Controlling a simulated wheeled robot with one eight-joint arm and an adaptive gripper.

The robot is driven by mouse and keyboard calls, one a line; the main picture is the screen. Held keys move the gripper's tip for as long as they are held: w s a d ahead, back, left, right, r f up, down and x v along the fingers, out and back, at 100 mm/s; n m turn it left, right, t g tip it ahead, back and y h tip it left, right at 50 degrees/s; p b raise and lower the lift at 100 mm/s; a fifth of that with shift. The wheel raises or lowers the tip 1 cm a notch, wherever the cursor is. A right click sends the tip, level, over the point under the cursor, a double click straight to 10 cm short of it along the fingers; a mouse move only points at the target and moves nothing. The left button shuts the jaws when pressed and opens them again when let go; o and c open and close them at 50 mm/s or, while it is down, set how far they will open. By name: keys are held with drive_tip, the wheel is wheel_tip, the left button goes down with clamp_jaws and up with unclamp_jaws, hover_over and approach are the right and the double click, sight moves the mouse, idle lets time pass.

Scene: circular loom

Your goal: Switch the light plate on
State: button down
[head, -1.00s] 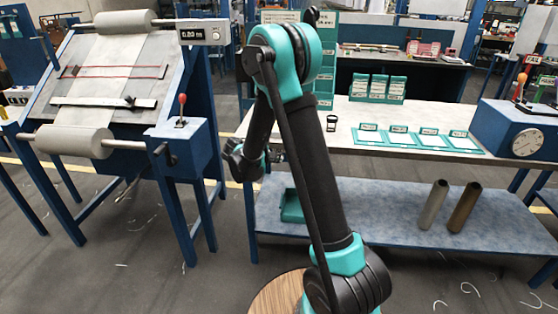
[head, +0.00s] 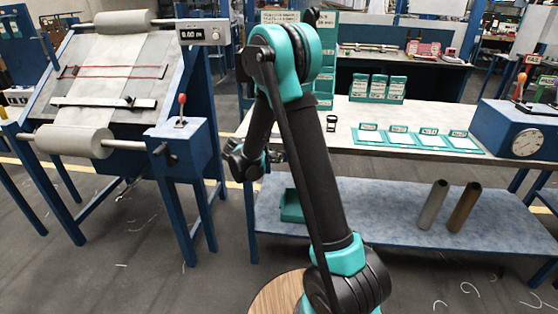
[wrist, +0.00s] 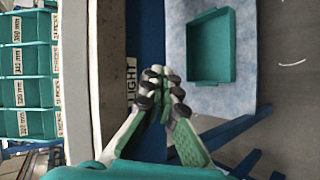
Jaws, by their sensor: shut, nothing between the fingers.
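A label reading LIGHT (wrist: 131,80) shows in the wrist view on the blue front of the table, just left of my fingers. My gripper (wrist: 163,80) is shut and empty, its dark-padded fingertips together in front of that blue face. The switch for the light plate is not clearly visible; my fingers cover the area beside the label. I cannot tell whether the fingers touch the front. In the head view my wrist is at the left end of the pale-topped table (head: 352,128), and my fingers are mostly hidden. I cannot pick out the light plate.
A teal tray (wrist: 211,48) lies on the lower shelf (wrist: 245,80), to the right in the wrist view. Teal racks (wrist: 27,90) stand on the left there. In the head view a loom frame (head: 185,140) with a red-knobbed lever stands left of my arm, with open floor between.

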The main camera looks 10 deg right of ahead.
drive_tip(key=shift+w, duration=0.2)
drive_tip(key=shift+w+d+r, duration=0.1)
drive_tip(key=shift+w, duration=0.2)
idle(0.4)
drive_tip(key=shift+s, duration=0.3)
idle(0.3)
drive_tip(key=s+a, duration=0.2)
drive_tip(key=s, duration=0.3)
drive_tip(key=shift+s, duration=0.35)
